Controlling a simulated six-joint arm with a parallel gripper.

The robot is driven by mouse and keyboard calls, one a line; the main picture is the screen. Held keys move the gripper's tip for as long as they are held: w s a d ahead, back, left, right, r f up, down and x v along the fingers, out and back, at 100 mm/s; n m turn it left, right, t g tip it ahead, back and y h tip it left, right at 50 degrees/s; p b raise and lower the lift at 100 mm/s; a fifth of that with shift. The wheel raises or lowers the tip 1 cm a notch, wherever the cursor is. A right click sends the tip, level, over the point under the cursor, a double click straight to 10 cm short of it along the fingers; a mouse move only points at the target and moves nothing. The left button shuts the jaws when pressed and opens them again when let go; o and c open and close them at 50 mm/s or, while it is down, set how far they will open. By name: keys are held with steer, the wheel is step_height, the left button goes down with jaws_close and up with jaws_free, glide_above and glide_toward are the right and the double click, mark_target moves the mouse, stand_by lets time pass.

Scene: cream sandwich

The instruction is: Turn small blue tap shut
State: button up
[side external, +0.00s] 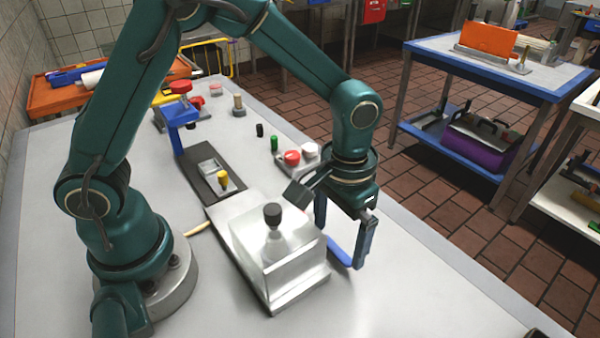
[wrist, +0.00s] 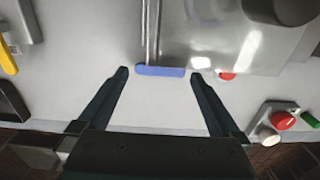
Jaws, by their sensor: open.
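The small blue tap handle (side external: 340,254) sticks out beside the right side of a shiny steel box (side external: 285,262). In the wrist view the blue handle (wrist: 160,71) lies crosswise at the end of a thin steel pipe (wrist: 151,30). My gripper (side external: 342,247) is open, pointing down beside the box. In the wrist view its fingertips (wrist: 160,74) stand one at each end of the blue handle, with small gaps. I cannot tell how far above the handle they are. The nearer finger and the box hide part of the tap in the side view.
The box has a black knob (side external: 272,213) on top. Beyond it are a blue stand (side external: 180,113) and a small board with red and white knobs (side external: 291,157). A small red part (wrist: 227,76) shows by the box edge. The tabletop right of the gripper is clear.

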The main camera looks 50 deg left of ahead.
mark_target(337, 248)
steer(key=shift+r, duration=1.95)
steer(key=shift+a, duration=0.1)
steer(key=s+a+r+n+t, duration=0.15)
steer(key=a+r+t, duration=0.35)
steer(key=r, duration=0.5)
steer(key=shift+m+t, duration=0.3)
steer(key=shift+m, duration=0.25)
steer(key=s+a, duration=0.1)
steer(key=s, duration=0.2)
steer(key=s+a+f, duration=0.1)
steer(key=s+a, duration=0.1)
steer(key=s, duration=0.1)
steer(key=s+a, duration=0.1)
steer(key=s, duration=0.2)
steer(key=shift+s+a+f, duration=0.15)
steer(key=shift+s+f, duration=0.05)
